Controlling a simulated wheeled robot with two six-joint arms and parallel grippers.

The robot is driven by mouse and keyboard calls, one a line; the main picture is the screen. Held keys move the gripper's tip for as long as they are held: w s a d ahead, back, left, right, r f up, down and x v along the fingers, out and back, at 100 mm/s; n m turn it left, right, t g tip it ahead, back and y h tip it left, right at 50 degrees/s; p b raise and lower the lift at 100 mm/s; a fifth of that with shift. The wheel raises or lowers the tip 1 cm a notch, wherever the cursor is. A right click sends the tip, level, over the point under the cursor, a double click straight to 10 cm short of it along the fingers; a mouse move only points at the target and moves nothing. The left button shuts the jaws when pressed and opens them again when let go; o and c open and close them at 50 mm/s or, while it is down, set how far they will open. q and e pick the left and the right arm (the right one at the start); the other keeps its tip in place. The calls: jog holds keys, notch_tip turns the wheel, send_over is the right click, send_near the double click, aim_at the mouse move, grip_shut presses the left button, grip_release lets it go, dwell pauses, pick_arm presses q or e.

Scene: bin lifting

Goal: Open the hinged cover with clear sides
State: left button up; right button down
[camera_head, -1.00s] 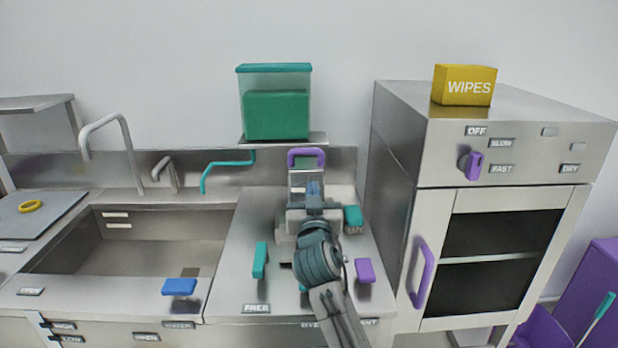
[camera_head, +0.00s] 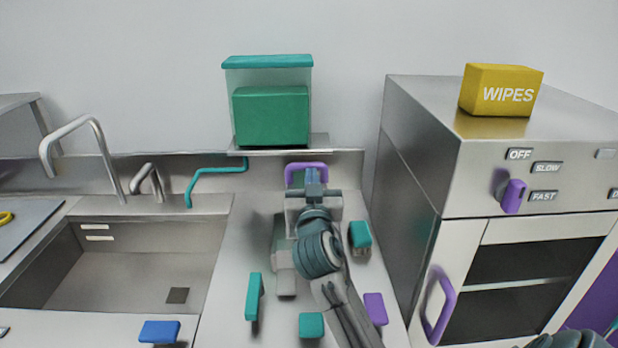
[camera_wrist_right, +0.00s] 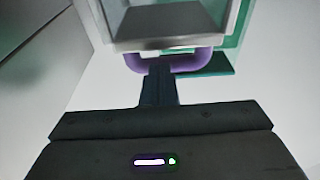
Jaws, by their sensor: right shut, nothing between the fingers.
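A purple handle (camera_head: 306,167) arches up at the back of the counter, on what looks like the grey-edged cover. In the right wrist view a pale box-like piece with clear sides (camera_wrist_right: 165,22) shows at the top, with the purple handle (camera_wrist_right: 178,62) along its lower edge. My right gripper (camera_head: 312,180) is shut and empty, pointing away from me at the handle. Its fingers (camera_wrist_right: 158,85) reach up to the handle in the wrist view; I cannot tell if they touch it. My forearm hides much of the area below the handle. My left gripper is out of view.
A clear container with a teal lid (camera_head: 266,62) stands on a shelf above the handle. Brushes and blocks, such as the teal one (camera_head: 254,296), lie near my arm. A sink (camera_head: 120,265) is left; a steel cabinet (camera_head: 412,180) stands close on the right.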

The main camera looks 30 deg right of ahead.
jog(key=shift+s, duration=0.1)
jog(key=w+d+r+g+p, duration=0.1)
jog(key=p, duration=0.2)
jog(key=w+d+r+g+p, duration=0.1)
jog(key=w+r+p, duration=0.1)
jog(key=p, duration=0.1)
jog(key=w+r+y+p, duration=0.1)
jog(key=p, duration=0.1)
jog(key=shift+w+d+r+g+p, duration=0.3)
jog(key=shift+d+r+g+p, duration=0.05)
jog(key=shift+d+g+p, duration=0.05)
jog(key=shift+r+b+x, duration=0.2)
jog(key=shift+r+x, duration=0.1)
jog(key=shift+x, duration=1.6)
jog(key=shift+r+b+x, duration=0.25)
jog(key=shift+x, duration=1.6)
jog(key=shift+r+b+x, duration=0.2)
jog(key=shift+r+x, duration=0.1)
jog(key=shift+x, duration=1.6)
jog(key=shift+w+a, duration=0.1)
jog(key=shift+w, duration=0.1)
jog(key=shift+y, duration=0.3)
